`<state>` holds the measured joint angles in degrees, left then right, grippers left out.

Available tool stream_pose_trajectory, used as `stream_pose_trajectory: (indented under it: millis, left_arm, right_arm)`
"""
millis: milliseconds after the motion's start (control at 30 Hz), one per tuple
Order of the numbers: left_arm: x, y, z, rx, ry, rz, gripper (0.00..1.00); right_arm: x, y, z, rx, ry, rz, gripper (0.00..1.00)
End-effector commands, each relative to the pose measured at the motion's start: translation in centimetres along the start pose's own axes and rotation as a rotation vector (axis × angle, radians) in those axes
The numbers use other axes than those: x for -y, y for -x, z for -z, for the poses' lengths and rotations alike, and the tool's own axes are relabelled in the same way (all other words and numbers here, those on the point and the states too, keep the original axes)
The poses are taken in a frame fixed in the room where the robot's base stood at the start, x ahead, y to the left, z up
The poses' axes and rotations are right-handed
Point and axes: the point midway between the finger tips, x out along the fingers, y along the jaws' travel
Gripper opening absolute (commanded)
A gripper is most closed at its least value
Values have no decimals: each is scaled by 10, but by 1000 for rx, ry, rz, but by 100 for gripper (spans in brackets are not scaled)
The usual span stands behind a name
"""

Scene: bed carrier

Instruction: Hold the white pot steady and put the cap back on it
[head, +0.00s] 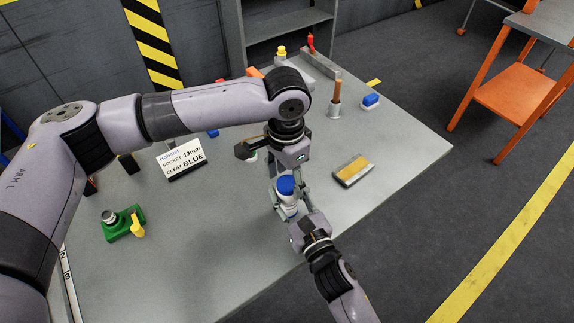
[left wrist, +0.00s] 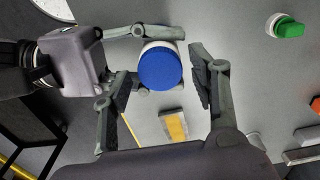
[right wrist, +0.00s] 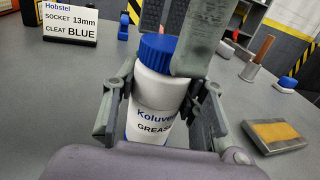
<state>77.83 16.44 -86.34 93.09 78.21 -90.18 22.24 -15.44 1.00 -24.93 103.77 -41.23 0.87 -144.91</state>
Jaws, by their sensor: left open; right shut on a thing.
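The white pot (right wrist: 153,98), labelled "Koluver GREASE", stands upright on the grey table. The blue cap (right wrist: 153,52) sits on top of it; in the left wrist view the cap (left wrist: 160,68) covers most of the white rim. I cannot tell whether it is screwed down. My right gripper (head: 289,211) is shut around the pot's body from the near side. One left finger partly hides the cap in the right wrist view.
A yellow-topped block (head: 353,171) lies right of the pot. A sign (head: 181,158) and a green block with a yellow lever (head: 124,224) stand to the left. A handled tool in a cup (head: 335,100) and a blue-and-white item (head: 370,101) are farther back. The front table is clear.

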Motion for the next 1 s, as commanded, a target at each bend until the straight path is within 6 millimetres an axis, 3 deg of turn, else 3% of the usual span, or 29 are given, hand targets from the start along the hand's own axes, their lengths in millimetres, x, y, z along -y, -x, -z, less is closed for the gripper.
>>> stream_pose_trajectory:
  millis: [400,1000]
  left_arm:
    - [0,-7,0,-1,-1,0,53]
    - [0,-7,0,-1,-1,0,13]
  right_arm:
    - [0,0,2,-4,1,1,0]
    - [0,0,2,-4,1,1,0]
